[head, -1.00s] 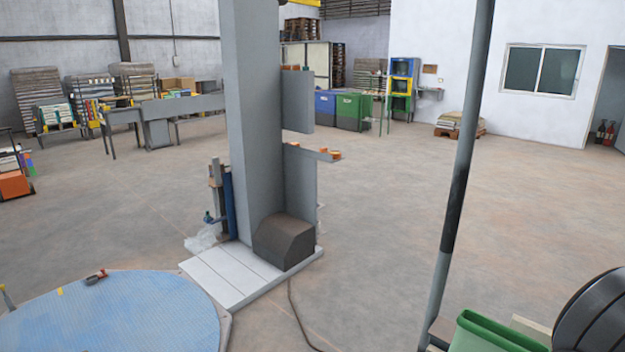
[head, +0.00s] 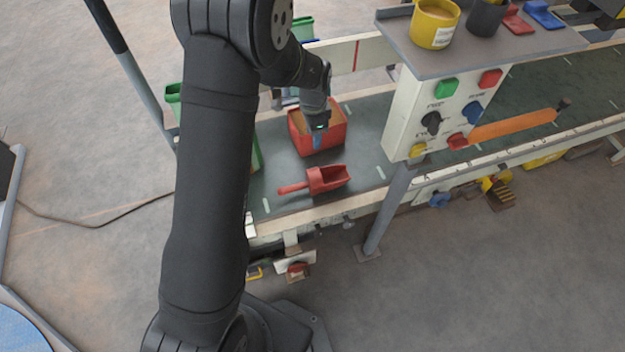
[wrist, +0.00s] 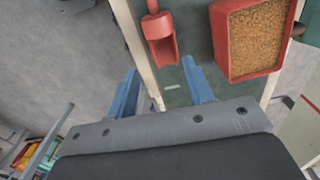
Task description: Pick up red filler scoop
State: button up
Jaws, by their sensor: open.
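The red filler scoop (head: 329,180) lies on the green conveyor belt, its handle pointing left in the head view. It also shows at the top of the wrist view (wrist: 162,48), beyond the fingertips, with the handle partly cut off. My gripper (wrist: 161,82) is open, with two blue fingers apart and nothing between them. In the head view my gripper (head: 318,138) appears over the red bin, behind the scoop, and is partly hidden. The gripper does not touch the scoop.
A red bin (wrist: 220,50) of brown grain stands on the belt (head: 355,122) close to the scoop. A control box (head: 405,128) with coloured knobs stands to the right. Its shelf holds a yellow tub (head: 434,24). Green containers stand at the left.

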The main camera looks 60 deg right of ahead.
send_over(299, 184)
notch_tip(299, 184, down, 10)
jog(key=f, duration=1)
jog(key=shift+d+f, duration=0.25)
jog(key=shift+a+f, duration=0.2)
jog(key=shift+f, duration=1.35)
jog(key=shift+a+f, duration=0.2)
jog(key=shift+f, duration=1.3)
jog(key=shift+c, duration=0.2)
grip_shut()
